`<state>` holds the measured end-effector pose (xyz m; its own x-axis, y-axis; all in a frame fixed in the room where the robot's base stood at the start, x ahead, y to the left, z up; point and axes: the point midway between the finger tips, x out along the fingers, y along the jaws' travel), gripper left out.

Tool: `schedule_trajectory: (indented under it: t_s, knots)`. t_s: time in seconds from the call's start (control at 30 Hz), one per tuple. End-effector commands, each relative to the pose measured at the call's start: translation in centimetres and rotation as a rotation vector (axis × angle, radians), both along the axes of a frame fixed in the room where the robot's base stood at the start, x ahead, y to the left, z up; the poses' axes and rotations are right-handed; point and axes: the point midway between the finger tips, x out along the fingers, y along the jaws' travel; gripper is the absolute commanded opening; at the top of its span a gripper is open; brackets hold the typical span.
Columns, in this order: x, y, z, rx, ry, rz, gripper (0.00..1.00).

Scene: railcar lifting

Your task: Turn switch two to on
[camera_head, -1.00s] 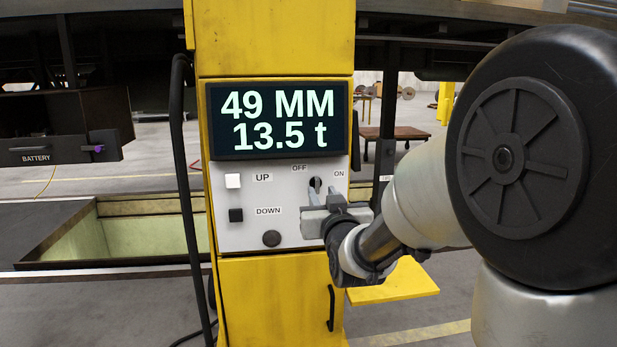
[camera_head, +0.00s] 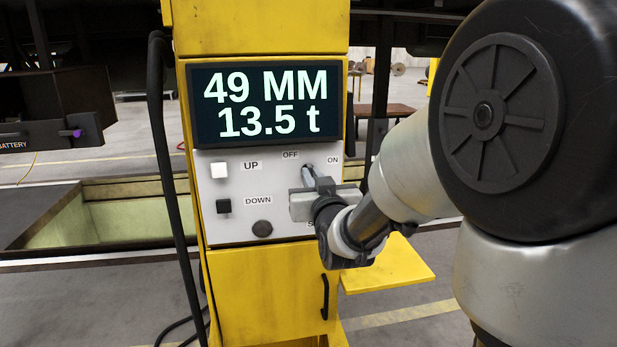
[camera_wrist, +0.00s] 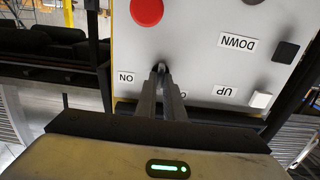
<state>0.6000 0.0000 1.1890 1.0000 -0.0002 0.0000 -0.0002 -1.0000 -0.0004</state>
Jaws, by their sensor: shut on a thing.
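A yellow lifting column carries a pale control panel (camera_head: 232,228) with a small dark rotary switch (camera_wrist: 158,67) between its OFF and ON labels. My gripper (camera_head: 307,172) reaches the panel from the lower right, its fingers at this switch. In the wrist view my gripper (camera_wrist: 161,74) has both fingers close together on the switch, shut on it. The fingers cover most of the switch, so I cannot tell which way it points. The ON label (camera_wrist: 127,78) is readable in the wrist view; the OFF label is mostly hidden there but shows in the head view (camera_head: 290,155).
The display (camera_head: 265,103) above reads 49 MM and 13.5 t. A white UP button (camera_head: 219,170), a black DOWN button (camera_head: 223,206) and a red button (camera_wrist: 147,11) are near the switch. A black cable (camera_head: 165,150) hangs at left; a yellow shelf (camera_head: 390,266) sits below right.

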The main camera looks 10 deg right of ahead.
Motion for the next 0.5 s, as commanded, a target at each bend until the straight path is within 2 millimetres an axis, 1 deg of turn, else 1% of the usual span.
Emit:
schedule_trajectory:
  t_s: [0.27,0.5]
  knots:
    - [0.01,-0.01,-0.05,0.024,-0.002,0.0,0.0]
    - [0.01,-0.09,-0.26,0.139,-0.003,0.0,0.0]
